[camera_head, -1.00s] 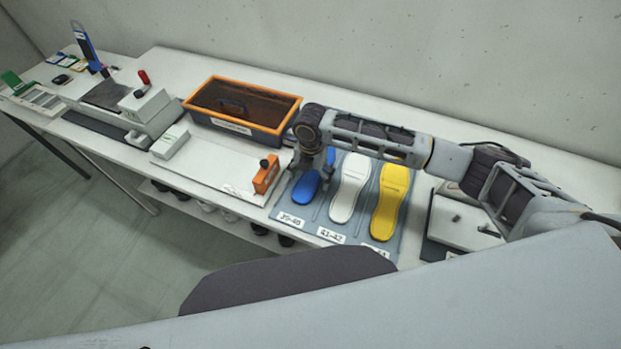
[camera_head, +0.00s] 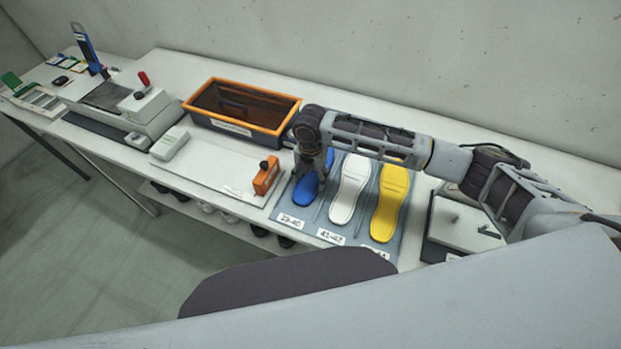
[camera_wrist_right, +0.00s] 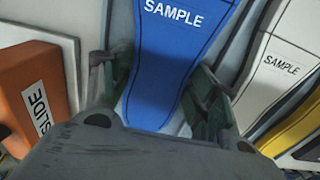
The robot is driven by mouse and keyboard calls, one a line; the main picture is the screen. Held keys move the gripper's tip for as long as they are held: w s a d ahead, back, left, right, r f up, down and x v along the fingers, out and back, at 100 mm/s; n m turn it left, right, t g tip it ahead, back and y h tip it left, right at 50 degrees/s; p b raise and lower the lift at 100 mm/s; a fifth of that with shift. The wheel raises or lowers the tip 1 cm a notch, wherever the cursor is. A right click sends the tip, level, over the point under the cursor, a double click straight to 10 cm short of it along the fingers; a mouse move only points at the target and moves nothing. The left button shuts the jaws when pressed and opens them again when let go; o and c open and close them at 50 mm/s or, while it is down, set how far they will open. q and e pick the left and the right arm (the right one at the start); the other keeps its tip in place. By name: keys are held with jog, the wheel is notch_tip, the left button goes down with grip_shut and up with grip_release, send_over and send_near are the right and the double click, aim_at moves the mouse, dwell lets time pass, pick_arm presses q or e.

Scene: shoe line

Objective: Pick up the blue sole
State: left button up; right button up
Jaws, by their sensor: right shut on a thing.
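The blue sole (camera_head: 305,190) lies in the leftmost place of the grey mat (camera_head: 320,213), above the "39-40" label. My right gripper (camera_head: 311,172) points down over it and covers its upper part in the head view. In the right wrist view, the blue sole (camera_wrist_right: 175,50) with its "SAMPLE" print runs between the two fingers of the right gripper (camera_wrist_right: 160,95). The fingers are shut on its sides. I cannot see a clear gap between the sole and the mat. My left gripper is not in view.
A white sole (camera_head: 350,190) and a yellow sole (camera_head: 390,205) lie to the right on the mat. An orange block (camera_head: 266,176) stands close on the left. An orange-rimmed bin (camera_head: 290,118) is behind. A device (camera_head: 460,228) stands at the right.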

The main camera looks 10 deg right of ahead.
aim_at(311, 179)
jog(key=shift+r, duration=0.1)
jog(key=shift+r+b, duration=0.4)
jog(key=shift+r, duration=4.55)
jog(key=shift+c, duration=0.2)
